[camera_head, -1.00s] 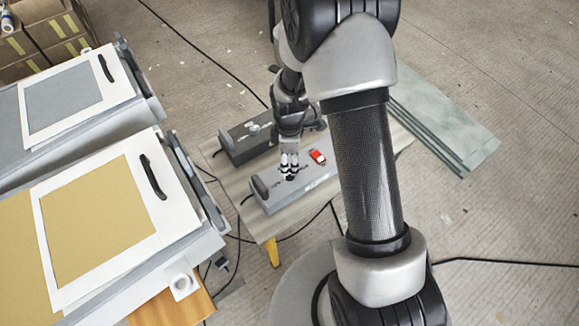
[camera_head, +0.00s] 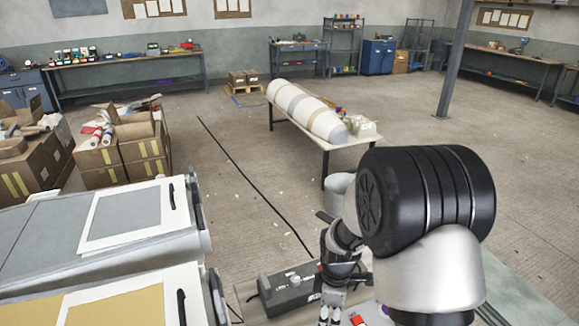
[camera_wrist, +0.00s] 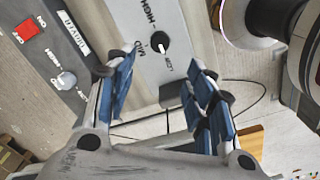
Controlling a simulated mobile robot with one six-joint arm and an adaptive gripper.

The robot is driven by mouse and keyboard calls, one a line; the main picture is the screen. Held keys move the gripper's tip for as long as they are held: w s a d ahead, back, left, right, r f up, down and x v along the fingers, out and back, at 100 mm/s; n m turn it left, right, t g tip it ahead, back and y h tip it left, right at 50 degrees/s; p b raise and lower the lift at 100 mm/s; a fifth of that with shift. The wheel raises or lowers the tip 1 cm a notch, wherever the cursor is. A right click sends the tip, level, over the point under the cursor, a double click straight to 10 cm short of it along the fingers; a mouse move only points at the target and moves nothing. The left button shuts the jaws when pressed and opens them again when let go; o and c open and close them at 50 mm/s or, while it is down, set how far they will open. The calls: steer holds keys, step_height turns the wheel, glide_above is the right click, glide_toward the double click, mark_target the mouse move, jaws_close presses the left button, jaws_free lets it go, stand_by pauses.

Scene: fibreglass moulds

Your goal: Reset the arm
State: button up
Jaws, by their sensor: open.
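My gripper (camera_head: 330,313) hangs low in the head view, over the control boxes on a small table. In the wrist view my gripper (camera_wrist: 160,65) is open, its two blue-padded fingers apart with nothing between them. A light grey control box (camera_wrist: 150,15) with a black knob (camera_wrist: 160,42) shows beyond the fingertips. A darker box (camera_wrist: 50,60) with a red switch (camera_wrist: 28,31) and a pale knob is at the left. In the head view the dark box (camera_head: 290,295) stands left of my gripper. I cannot tell whether the fingers touch a box.
Two framed moulds (camera_head: 130,218) stand close at the left. A long table (camera_head: 345,148) with a pale cylindrical form (camera_head: 305,112) stands behind my arm. Cardboard boxes (camera_head: 100,165) are further left. A black cable (camera_head: 250,180) crosses the open floor.

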steer(key=s+r+m+t, duration=0.1)
steer(key=s+r+m, duration=0.3)
steer(key=r, duration=0.6)
steer(key=s+r+m+t, duration=0.1)
steer(key=s+r+m, duration=0.25)
steer(key=r, duration=0.55)
steer(key=s+r+m+t, duration=0.1)
steer(key=s+r+m, duration=0.2)
steer(key=s, duration=0.4)
steer(key=s+r+m+t, duration=0.1)
steer(key=s+r+m, duration=0.3)
steer(key=s, duration=0.2)
steer(key=shift+s+t, duration=0.3)
steer(key=shift+s, duration=0.1)
